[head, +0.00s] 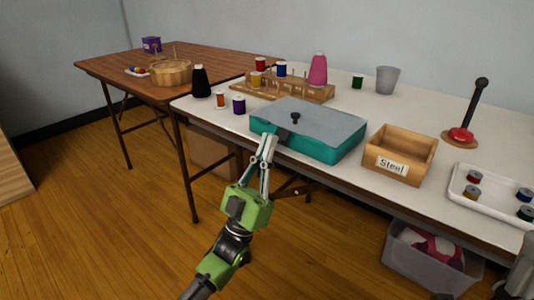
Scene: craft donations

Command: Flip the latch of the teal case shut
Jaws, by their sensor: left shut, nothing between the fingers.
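The teal case (322,149) sits on the white table near its front edge, with its grey lid (318,122) down. A small black knob (295,117) stands on the lid. My left gripper (269,138) is shut and empty, with its fingertips at the front left of the case. I cannot tell whether the fingertips touch the case. The latch is not clear to see; the fingers may cover it. At the bottom right edge a grey part shows, but my right gripper cannot be made out.
A wooden box labelled "Steel" (400,153) stands right of the case. A white tray (483,208) with several spools is farther right. Behind the case is a wooden spool rack (290,91).

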